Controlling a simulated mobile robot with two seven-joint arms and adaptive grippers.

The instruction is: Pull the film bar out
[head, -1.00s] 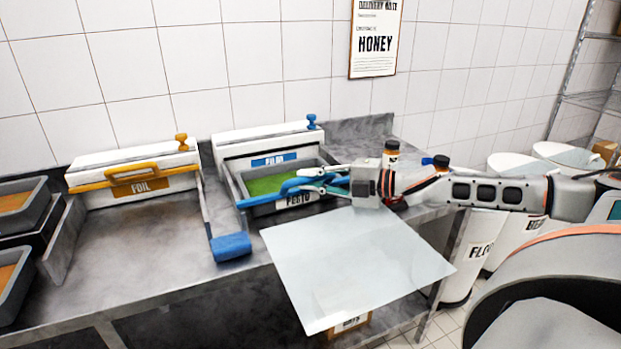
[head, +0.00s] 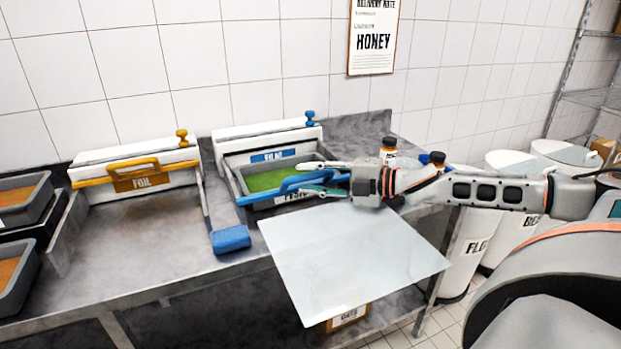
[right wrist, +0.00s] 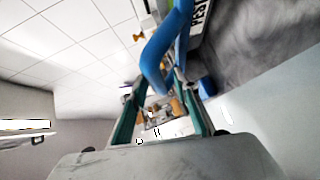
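The film dispenser (head: 240,146) is a white box with a blue FILM label against the wall. The blue film bar (head: 262,193) lies across the front part of the grey PESTO tray (head: 240,184), away from the dispenser box. Its looped handle also shows in the right wrist view (right wrist: 158,62). My right gripper (head: 318,178) is at the handle's right part, one finger above and one below. In the right wrist view its teal-padded fingers stand apart, with the handle's end between them and a gap at each side. My left gripper is out of view.
A FOIL dispenser (head: 100,165) with a yellow bar stands at left. A blue block (head: 230,239) is at the counter's front. A pale flat panel (head: 350,262) spreads below my right gripper. Dark-capped bottles (head: 389,146) stand behind my right arm.

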